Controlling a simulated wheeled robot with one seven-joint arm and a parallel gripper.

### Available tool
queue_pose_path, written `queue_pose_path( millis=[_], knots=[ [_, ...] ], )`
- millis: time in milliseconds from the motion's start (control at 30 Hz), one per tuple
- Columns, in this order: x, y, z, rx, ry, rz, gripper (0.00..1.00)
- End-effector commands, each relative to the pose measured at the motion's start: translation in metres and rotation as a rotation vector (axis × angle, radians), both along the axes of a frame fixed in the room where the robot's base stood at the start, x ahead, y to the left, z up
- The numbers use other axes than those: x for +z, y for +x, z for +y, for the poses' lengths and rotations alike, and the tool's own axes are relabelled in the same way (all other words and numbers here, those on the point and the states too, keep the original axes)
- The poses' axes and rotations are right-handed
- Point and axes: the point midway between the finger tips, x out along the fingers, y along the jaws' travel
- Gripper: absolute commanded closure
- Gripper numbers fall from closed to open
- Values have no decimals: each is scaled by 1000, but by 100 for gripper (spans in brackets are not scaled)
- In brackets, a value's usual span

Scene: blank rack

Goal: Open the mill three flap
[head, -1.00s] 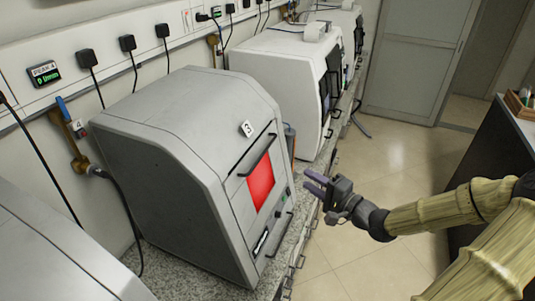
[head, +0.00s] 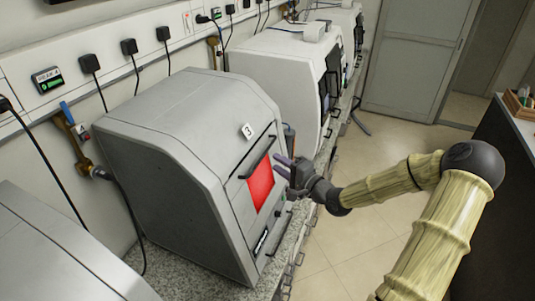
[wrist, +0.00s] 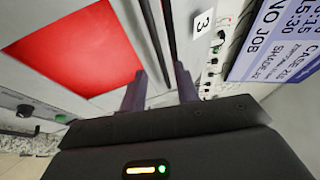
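Mill three (head: 180,125) is the grey box on the counter, marked by a "3" label (head: 247,131) that also shows in the wrist view (wrist: 204,23). Its sloped front carries a flap with a glowing red window (head: 260,186) and a dark bar handle (head: 259,154) above it. The flap looks shut. My gripper (head: 281,165) is close to the front, by the handle's right end. In the wrist view my two fingers (wrist: 160,78) are apart, with the dark handle bar (wrist: 154,35) lined up between them. I cannot tell whether they touch it.
Another white machine (head: 285,68) stands behind mill three, and a grey one (head: 55,255) is at the front left. The granite counter (head: 195,278) edge runs below the mill's front. Cables and plugs line the wall. The tiled floor to the right is clear.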

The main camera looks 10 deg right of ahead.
Motion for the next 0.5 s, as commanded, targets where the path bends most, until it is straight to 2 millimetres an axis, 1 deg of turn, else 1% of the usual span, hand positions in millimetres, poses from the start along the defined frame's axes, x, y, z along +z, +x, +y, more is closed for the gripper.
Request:
queue_pose_path(
  millis=[100, 300, 500],
  knots=[
    [2, 17, 12, 3, 2, 0, 69],
    [1, 41, 26, 2, 1, 0, 69],
    [-1, 50, 31, 1, 1, 1, 69]
  ],
)
